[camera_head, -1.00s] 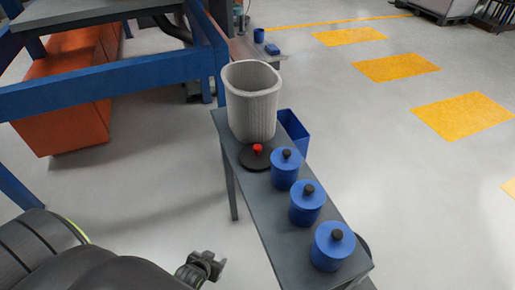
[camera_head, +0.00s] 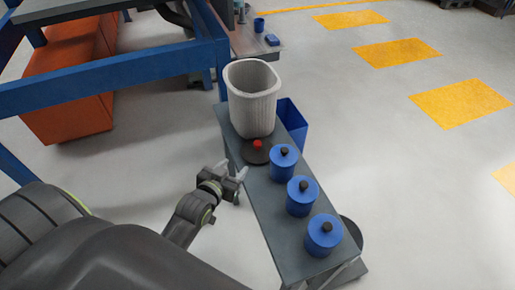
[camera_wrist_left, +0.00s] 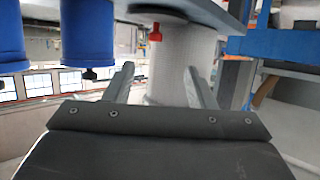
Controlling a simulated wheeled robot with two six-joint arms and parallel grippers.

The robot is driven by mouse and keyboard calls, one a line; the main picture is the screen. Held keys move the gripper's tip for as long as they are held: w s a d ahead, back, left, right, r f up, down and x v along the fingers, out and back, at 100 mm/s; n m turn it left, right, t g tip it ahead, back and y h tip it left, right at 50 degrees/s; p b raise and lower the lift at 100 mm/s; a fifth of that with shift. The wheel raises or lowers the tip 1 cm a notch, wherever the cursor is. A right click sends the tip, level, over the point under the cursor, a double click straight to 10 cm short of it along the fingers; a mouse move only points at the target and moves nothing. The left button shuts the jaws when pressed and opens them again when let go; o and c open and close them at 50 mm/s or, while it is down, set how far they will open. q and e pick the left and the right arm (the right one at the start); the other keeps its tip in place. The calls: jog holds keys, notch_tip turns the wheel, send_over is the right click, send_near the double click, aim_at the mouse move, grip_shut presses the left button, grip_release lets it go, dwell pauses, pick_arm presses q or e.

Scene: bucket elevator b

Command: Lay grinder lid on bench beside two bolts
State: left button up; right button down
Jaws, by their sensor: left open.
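A dark round lid with a red knob (camera_head: 256,153) lies flat on the narrow grey bench (camera_head: 273,222), between a white ribbed bin and the nearest blue canister. It also shows upside down in the left wrist view, where its red knob (camera_wrist_left: 156,33) stands out in front of the bin. My left gripper (camera_head: 236,172) is open and empty, beside the bench's left edge and a short way to the left of the lid. Its two spread fingers (camera_wrist_left: 159,78) show in the left wrist view. I cannot make out any bolts. My right gripper is not in view.
The white bin (camera_head: 252,105) stands at the bench's far end. Three blue canisters with black knobs (camera_head: 283,162) line the bench's right side. A blue box (camera_head: 293,122) is beside the bench. A blue frame (camera_head: 110,82) stands at upper left.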

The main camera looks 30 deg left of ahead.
pick_arm(q)
jog(key=p, duration=0.2)
send_near(257, 144)
jog(key=w+f, duration=0.1)
jog(key=w+a+f, duration=0.1)
jog(key=w, duration=0.1)
jog(key=shift+w+f, duration=0.1)
jog(key=shift+w, duration=0.45)
jog(key=w, duration=0.2)
jog(key=w+p, duration=0.1)
jog(key=w, duration=0.1)
jog(key=shift+d+f, duration=0.25)
jog(key=shift+f, duration=0.05)
jog(key=shift+w+f, duration=0.15)
jog(key=shift+w, duration=0.1)
grip_shut()
